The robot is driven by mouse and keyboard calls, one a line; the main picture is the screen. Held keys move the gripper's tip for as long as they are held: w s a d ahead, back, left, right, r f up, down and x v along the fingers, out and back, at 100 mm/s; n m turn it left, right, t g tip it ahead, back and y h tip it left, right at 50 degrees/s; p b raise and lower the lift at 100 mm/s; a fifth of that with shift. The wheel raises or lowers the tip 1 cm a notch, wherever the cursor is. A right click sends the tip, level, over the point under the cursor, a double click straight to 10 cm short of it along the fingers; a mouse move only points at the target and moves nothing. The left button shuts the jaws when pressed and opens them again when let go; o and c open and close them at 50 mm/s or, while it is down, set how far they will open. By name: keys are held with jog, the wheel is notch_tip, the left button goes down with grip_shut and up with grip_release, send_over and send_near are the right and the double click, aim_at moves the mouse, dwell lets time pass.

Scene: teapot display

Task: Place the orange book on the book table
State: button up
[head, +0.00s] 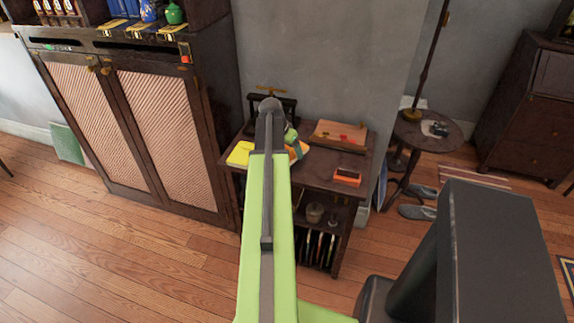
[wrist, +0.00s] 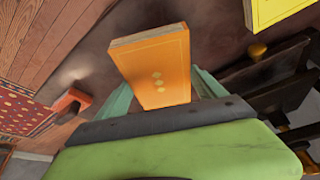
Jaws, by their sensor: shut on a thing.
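The orange book (wrist: 155,65) with small pale marks on its cover is between the teal fingers of my gripper (wrist: 163,92) in the wrist view. My gripper is shut on it. In the head view my arm hides most of the book; an orange edge (head: 305,149) shows beside a teal finger. The book is over the dark wooden table (head: 312,178); I cannot tell whether it touches the top. A yellow book (head: 240,153) lies on the table's left end and also shows in the wrist view (wrist: 280,8).
A black press (head: 285,104) stands at the table's back left and a wooden box (head: 341,134) at its back right. A small orange-red object (head: 347,177) is at the front right. A dark cabinet (head: 140,125) stands left; a round side table (head: 428,132) stands right.

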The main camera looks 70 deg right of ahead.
notch_tip(320, 180, down, 4)
jog(key=b, duration=0.4)
jog(key=shift+f, duration=0.2)
jog(key=shift+r, duration=0.25)
jog(key=shift+f, duration=0.25)
jog(key=o, duration=1.5)
jog(key=shift+r, duration=0.1)
jog(key=p+v, duration=1)
jog(key=v, duration=0.1)
jog(key=shift+d+r+p, duration=0.1)
jog(key=shift+r+p, duration=0.25)
jog(key=shift+r, duration=0.05)
jog(key=shift+w+a+r+p, duration=0.1)
jog(key=shift+a+r+p, duration=0.15)
jog(key=shift+r+p, duration=0.1)
